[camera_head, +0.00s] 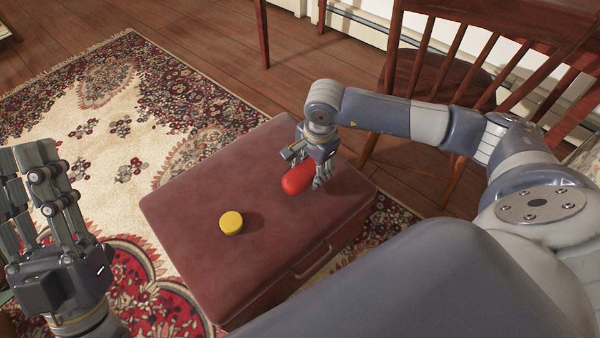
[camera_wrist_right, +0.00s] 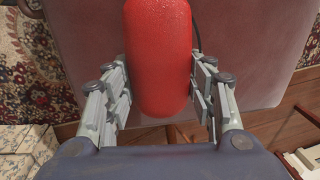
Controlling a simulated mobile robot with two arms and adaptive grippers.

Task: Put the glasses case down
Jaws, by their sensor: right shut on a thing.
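The red glasses case (camera_head: 297,179) is a smooth, rounded, oblong shape over the far right part of a brownish-red suitcase (camera_head: 190,205). My right gripper (camera_head: 308,170) is shut on it; in the right wrist view the case (camera_wrist_right: 158,55) sits between the two sets of fingers. Whether the case touches the suitcase top or hangs just above it, I cannot tell. My left gripper (camera_head: 32,185) is at the left edge of the head view, open and empty, away from the suitcase.
A yellow round tub (camera_head: 231,222) stands on the suitcase, left of and nearer than the case. The suitcase top is otherwise clear. A patterned rug (camera_head: 80,100) lies on the wooden floor to the left. A wooden chair (camera_head: 440,75) stands behind my right arm.

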